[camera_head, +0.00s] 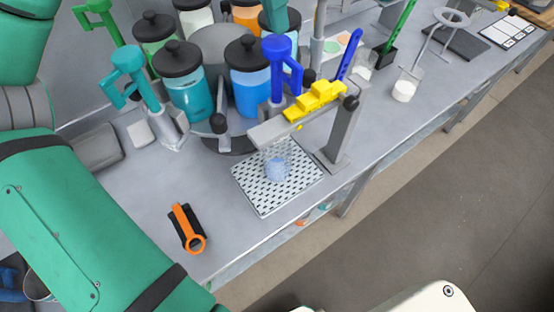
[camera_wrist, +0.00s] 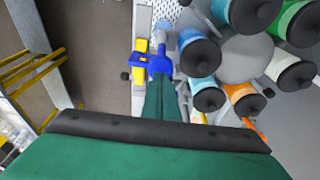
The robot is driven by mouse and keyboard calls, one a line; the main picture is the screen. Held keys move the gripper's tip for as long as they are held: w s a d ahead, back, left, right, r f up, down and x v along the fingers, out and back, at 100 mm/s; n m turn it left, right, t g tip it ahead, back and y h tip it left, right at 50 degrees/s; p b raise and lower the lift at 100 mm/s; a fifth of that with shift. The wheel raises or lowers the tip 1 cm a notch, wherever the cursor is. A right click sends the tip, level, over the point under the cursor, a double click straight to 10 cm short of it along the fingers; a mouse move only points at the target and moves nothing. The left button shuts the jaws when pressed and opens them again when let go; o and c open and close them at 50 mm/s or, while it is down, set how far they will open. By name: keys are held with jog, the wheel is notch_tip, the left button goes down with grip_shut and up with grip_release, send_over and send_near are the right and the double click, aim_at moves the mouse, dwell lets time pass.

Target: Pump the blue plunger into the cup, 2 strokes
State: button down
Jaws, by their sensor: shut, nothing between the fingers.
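The blue plunger (camera_head: 279,62) stands upright with its side handle, above a grey arm on a post. My gripper (camera_head: 273,27) comes down from the top edge, its shut fingertips right at the plunger's top. I cannot tell whether they touch. In the wrist view, my gripper's green fingers (camera_wrist: 160,80) are together, ending at the blue plunger (camera_wrist: 155,62). The clear cup (camera_head: 277,164), with some pale blue liquid, stands on the perforated mat (camera_head: 252,190) below the grey arm.
A yellow stepped block (camera_head: 315,97) sits on the grey arm beside the plunger. Jars with black lids (camera_head: 188,85) stand close behind on a round stand. A teal pump (camera_head: 134,70) is at left. An orange-and-black tool (camera_head: 186,228) lies in front. The bench's front edge is near the mat.

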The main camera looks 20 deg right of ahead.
jog(key=shift+r, duration=2.85)
